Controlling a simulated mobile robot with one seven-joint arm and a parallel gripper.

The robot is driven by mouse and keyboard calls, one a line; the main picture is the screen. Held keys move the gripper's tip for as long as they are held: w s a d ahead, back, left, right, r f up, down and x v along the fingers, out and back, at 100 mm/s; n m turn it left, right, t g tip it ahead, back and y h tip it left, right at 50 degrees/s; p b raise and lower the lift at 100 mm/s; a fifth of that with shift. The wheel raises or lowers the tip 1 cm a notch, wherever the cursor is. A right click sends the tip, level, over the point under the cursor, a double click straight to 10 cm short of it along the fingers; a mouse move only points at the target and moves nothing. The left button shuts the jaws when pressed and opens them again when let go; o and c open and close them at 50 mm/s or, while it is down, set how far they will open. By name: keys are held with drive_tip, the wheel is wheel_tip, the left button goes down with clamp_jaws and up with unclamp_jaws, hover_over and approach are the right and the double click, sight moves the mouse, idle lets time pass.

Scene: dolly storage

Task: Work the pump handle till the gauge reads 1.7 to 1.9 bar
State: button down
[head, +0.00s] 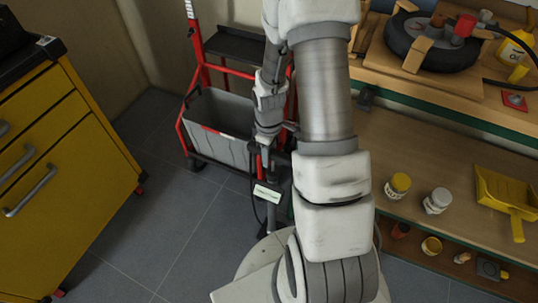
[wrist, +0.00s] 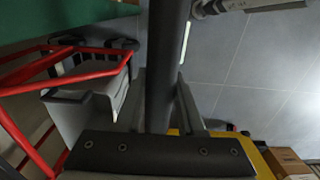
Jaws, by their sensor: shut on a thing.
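The pump stands on the floor in the middle of the head view, partly hidden by my arm; its dark barrel (head: 271,218) shows below a small pale display (head: 267,193). I take this display for the gauge; its reading is too small to make out. My gripper (head: 267,143) is at the top of the pump, above the display. In the wrist view a long dark bar, which looks like the pump handle (wrist: 165,60), runs between the two fingers of my gripper (wrist: 163,100). The fingers are shut on it.
A red-framed dolly with a grey bin (head: 215,138) stands just behind the pump. A yellow drawer cabinet (head: 75,160) is at the left. A wooden bench (head: 410,150) with a wheel (head: 425,45), jars and a yellow dustpan (head: 507,195) is at the right. Grey floor is free at front left.

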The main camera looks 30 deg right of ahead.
sight(269, 169)
drive_tip(key=shift+r, duration=0.55)
drive_tip(key=shift+f, duration=0.1)
wheel_tip(269, 169, down, 4)
drive_tip(key=b, duration=0.3)
drive_tip(key=shift+f, duration=0.1)
drive_tip(key=c, duration=1)
unclamp_jaws()
drive_tip(key=shift+f+b, duration=0.25)
drive_tip(key=shift+b, duration=0.05)
drive_tip(key=shift+o, duration=1.3)
drive_tip(key=shift+r, duration=0.2)
drive_tip(key=o, duration=0.3)
drive_tip(key=shift+r, duration=0.15)
